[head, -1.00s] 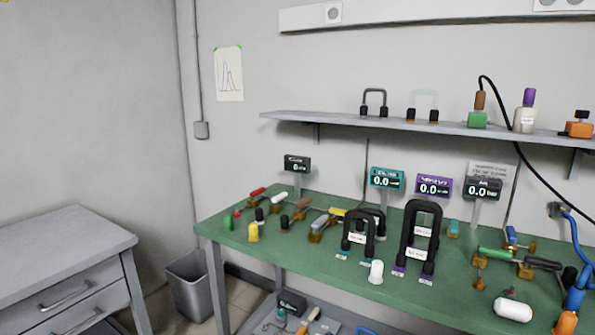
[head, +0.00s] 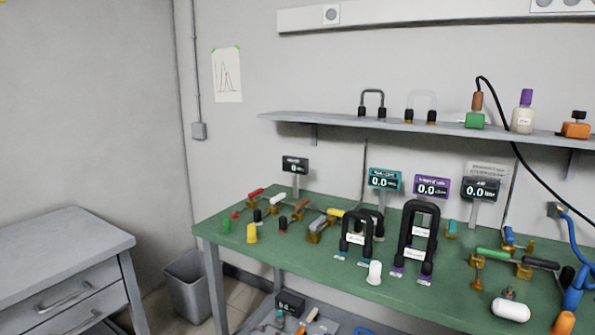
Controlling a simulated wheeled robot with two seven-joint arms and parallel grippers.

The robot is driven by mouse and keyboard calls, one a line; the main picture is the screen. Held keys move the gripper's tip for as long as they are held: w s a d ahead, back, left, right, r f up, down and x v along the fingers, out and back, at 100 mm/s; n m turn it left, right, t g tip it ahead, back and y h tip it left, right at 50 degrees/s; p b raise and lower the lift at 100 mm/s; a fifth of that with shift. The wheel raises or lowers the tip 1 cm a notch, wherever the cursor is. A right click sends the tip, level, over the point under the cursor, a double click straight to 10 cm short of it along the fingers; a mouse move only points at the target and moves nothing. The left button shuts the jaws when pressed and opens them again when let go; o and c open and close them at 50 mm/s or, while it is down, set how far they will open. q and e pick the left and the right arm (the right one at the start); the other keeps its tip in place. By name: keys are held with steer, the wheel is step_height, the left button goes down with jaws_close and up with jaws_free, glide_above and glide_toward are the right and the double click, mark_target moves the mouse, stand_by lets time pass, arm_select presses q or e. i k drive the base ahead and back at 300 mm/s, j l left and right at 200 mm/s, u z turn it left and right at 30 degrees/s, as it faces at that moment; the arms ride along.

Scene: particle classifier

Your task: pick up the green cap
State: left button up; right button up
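The green cap (head: 226,226) is a small upright green piece near the left end of the green-topped workbench (head: 215,213). It stands left of a yellow cap (head: 251,233). Nothing covers it in the head view. Neither of my grippers is in view.
Valves with coloured handles stand behind and right of the cap. Black U-shaped tubes (head: 418,236) and a white cap (head: 374,273) stand at mid-bench. A grey drawer cabinet (head: 62,262) and a bin (head: 188,287) are at left. A shelf (head: 340,124) hangs above the bench.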

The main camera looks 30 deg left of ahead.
mark_target(226, 224)
steer(key=u, duration=1.45)
